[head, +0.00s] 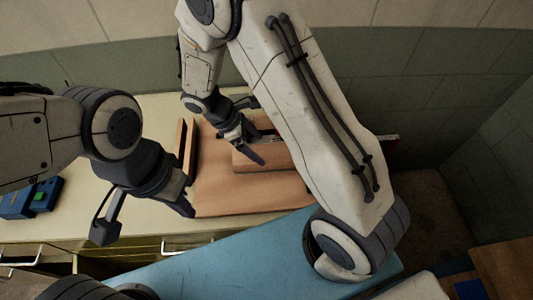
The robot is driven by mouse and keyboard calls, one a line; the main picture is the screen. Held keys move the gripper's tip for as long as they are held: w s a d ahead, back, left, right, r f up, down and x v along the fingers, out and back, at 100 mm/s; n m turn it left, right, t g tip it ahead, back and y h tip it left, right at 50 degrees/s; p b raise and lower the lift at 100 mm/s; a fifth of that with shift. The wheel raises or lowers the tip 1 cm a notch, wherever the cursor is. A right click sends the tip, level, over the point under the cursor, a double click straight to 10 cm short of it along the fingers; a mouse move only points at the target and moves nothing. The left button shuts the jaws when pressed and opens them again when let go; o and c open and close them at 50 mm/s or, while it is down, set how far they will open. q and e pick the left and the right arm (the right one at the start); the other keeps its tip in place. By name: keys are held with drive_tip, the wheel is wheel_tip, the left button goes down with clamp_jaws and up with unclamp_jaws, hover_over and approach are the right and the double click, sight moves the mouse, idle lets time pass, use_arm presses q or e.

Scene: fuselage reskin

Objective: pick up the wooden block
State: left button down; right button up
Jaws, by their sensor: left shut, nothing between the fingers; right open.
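The wooden block (282,156) is a long orange-brown piece lying on a brown wooden board (225,192) on the workbench. Its right end is hidden behind my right arm. My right gripper (256,134) is open at the block's left end, one finger in front of it and the other further back. I cannot tell if the fingers touch the block. My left gripper (184,204) is shut and empty near the board's front left corner, left of the block.
A thin upright wooden strip (187,150) stands along the board's left edge. A blue and green device (35,199) sits at the far left of the cream workbench (80,213). Handled drawers are below. A blue surface (240,255) lies in front. A tiled wall stands behind.

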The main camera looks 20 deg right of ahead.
sight(265, 153)
drive_tip(key=shift+p+x, duration=0.9)
drive_tip(key=shift+x, duration=2.1)
drive_tip(key=shift+a, duration=0.1)
drive_tip(key=c, duration=1.5)
drive_tip(key=shift+w+r, duration=0.1)
